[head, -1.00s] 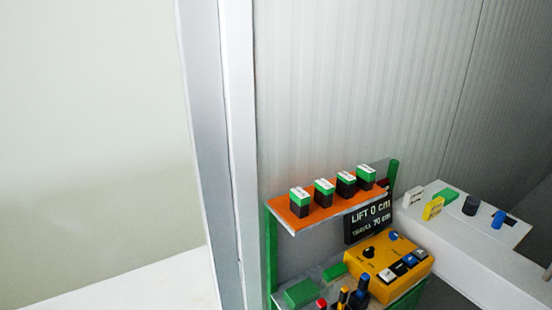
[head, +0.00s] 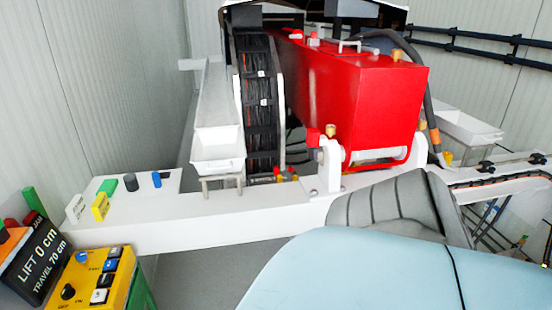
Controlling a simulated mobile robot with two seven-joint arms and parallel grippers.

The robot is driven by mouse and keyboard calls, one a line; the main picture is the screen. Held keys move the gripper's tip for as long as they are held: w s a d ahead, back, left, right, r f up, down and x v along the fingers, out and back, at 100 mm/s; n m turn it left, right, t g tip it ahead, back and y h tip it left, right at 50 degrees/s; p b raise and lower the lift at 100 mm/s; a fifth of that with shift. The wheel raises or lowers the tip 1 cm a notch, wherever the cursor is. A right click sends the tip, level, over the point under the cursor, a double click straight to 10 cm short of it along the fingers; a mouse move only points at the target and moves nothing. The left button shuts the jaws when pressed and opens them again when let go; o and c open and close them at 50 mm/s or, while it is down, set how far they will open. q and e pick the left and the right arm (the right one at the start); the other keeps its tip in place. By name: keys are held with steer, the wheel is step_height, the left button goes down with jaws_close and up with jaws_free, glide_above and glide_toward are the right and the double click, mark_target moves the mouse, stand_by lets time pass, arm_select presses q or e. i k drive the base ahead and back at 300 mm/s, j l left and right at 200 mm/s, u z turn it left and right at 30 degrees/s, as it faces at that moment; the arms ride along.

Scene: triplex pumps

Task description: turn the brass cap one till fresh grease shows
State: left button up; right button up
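A small brass cap (head: 331,130) sits at the lower left front of the large red box-shaped pump housing (head: 375,100), beside a small red fitting and above a white bracket. A second brass-coloured cap (head: 422,126) shows at the housing's lower right corner. Both are small, and I cannot tell whether any grease shows at them. Neither of my grippers is in view.
A white beam (head: 240,228) runs across in front of the pump. A yellow control box (head: 95,280) and a black lift display (head: 42,252) stand at lower left. A grey padded seat back (head: 385,208) and a light blue rounded surface (head: 350,272) fill the lower right.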

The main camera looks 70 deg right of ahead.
mark_target(330, 130)
steer(key=z, duration=2.85)
